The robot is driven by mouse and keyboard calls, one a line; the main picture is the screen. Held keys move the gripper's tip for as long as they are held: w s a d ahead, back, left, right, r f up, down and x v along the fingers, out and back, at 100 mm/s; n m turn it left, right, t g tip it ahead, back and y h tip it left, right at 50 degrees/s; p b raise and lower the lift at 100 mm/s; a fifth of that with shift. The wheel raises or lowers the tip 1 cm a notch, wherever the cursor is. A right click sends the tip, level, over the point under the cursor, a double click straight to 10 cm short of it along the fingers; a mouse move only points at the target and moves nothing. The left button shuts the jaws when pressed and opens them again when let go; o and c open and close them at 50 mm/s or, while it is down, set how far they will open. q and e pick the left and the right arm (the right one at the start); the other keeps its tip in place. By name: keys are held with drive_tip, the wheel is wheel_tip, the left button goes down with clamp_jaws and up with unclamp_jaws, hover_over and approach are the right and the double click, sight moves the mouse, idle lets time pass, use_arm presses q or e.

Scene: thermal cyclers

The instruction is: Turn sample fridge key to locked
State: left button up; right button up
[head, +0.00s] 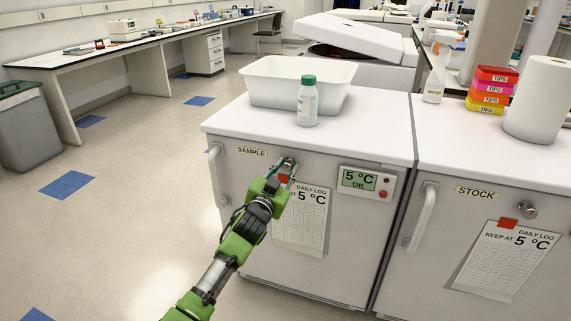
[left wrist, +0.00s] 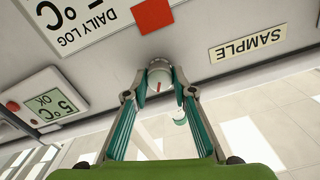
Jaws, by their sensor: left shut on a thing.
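The sample fridge (head: 345,240) stands in the middle of the head view, with a SAMPLE label (head: 251,152) on its front. Its round silver key (head: 289,161) sits high on the front, right of the label, partly hidden by my left gripper (head: 283,174). In the left wrist view, which is upside down, the key (left wrist: 159,78) shows a short red mark, nearly upright in the picture. My left gripper's fingertips (left wrist: 160,92) are on both sides of the key, shut on it. My right gripper is not in view.
A daily log sheet (head: 301,222) and a display (head: 358,180) reading 5 °C OK are right of the key. The fridge's handle (head: 218,175) is at left. The stock fridge (head: 450,260) adjoins at right. A white tub (head: 270,90) and a bottle (head: 307,105) stand on top.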

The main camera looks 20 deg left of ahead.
use_arm(q)
drive_tip(key=m+p, duration=0.1)
drive_tip(key=m, duration=0.4)
drive_tip(key=shift+r+m+p, duration=0.1)
drive_tip(key=shift+m+p, duration=0.3)
drive_tip(key=m, duration=0.2)
drive_tip(key=shift+d+m, duration=0.1)
drive_tip(key=shift+m, duration=0.2)
drive_tip(key=shift+m+p, duration=0.5)
drive_tip(key=shift+m, duration=1.3)
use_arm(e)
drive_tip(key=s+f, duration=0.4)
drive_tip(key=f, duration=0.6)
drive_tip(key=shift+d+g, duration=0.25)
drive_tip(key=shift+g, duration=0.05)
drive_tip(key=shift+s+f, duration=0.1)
use_arm(q)
drive_tip(key=shift+f, duration=0.2)
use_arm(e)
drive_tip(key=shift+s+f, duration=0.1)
use_arm(q)
drive_tip(key=o, duration=1.1)
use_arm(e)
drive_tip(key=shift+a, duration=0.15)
use_arm(q)
drive_tip(key=s, duration=1.2)
drive_tip(key=shift+a, duration=0.2)
